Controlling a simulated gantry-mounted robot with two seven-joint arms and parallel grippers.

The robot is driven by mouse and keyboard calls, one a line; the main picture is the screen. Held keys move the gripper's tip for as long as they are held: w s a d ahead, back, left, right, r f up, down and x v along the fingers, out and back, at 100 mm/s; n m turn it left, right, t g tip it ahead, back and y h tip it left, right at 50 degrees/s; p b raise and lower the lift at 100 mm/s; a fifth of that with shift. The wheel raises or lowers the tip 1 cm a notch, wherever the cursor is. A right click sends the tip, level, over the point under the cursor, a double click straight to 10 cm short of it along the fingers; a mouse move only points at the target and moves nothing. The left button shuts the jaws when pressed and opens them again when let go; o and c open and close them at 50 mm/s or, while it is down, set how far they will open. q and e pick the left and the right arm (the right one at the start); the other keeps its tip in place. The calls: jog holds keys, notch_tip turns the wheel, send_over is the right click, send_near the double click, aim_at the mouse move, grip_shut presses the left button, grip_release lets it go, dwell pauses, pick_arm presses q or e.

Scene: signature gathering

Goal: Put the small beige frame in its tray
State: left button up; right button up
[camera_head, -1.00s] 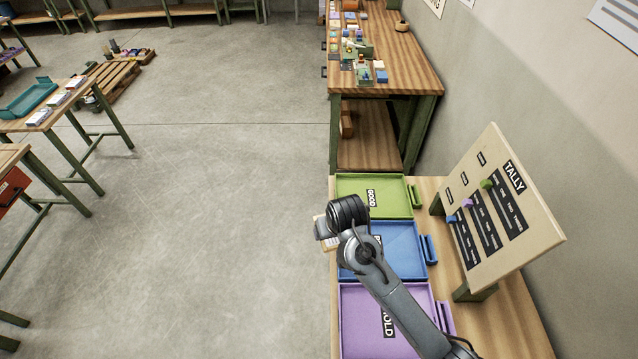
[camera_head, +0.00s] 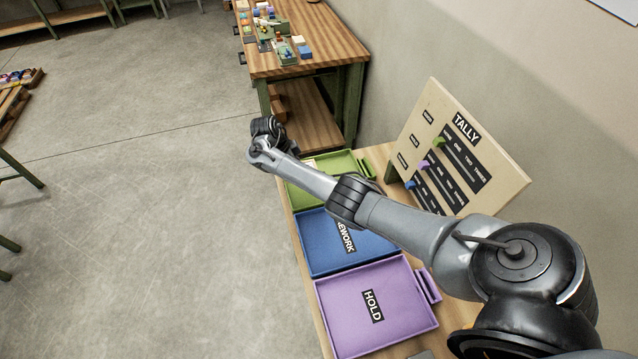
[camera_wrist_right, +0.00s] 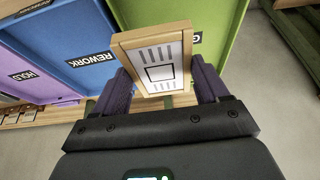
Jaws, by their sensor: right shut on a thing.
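The small beige frame (camera_wrist_right: 157,60) has a wooden border and a white face with dark line marks. My right gripper (camera_wrist_right: 160,88) is shut on it, with a dark finger on each side. In the wrist view the frame is in front of the green tray (camera_wrist_right: 222,32), near the blue tray's edge. The trays also show in the head view: green (camera_head: 337,163), blue REWORK (camera_head: 320,262) and purple HOLD (camera_head: 340,325). My right arm reaches over the row, its wrist by the far left side of the green tray. My left gripper is out of view.
A tilted TALLY board (camera_head: 490,165) with small coloured sliders stands right of the trays, close to my arm. A farther wooden bench (camera_head: 325,45) holds several small items. Open concrete floor (camera_head: 150,230) lies to the left.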

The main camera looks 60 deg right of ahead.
jog(key=s+d+f+m+y+b, duration=0.1)
jog(key=s+d+m+y+b, duration=0.15)
jog(key=s+m, duration=0.5)
jog(key=s+d+f+m+y+b, duration=0.15)
jog(key=s+d+m+y, duration=0.3)
jog(key=m, duration=0.55)
jog(key=shift+h, duration=0.3)
jog(key=w+f+b, duration=0.2)
jog(key=w+b, duration=0.1)
jog(key=b, duration=0.2)
jog(key=w+a+f+b, duration=0.1)
jog(key=w+f+b, duration=0.1)
jog(key=b, duration=0.3)
jog(key=w+f+b, duration=0.3)
jog(key=w+b, duration=0.2)
jog(key=shift+a, duration=0.35)
jog(key=shift+w+b, duration=0.25)
jog(key=shift+b, duration=0.3)
notch_tip(320, 180, down, 3)
jog(key=shift+f+b, duration=0.15)
jog(key=shift+b, duration=0.9)
jog(key=shift+f, duration=0.35)
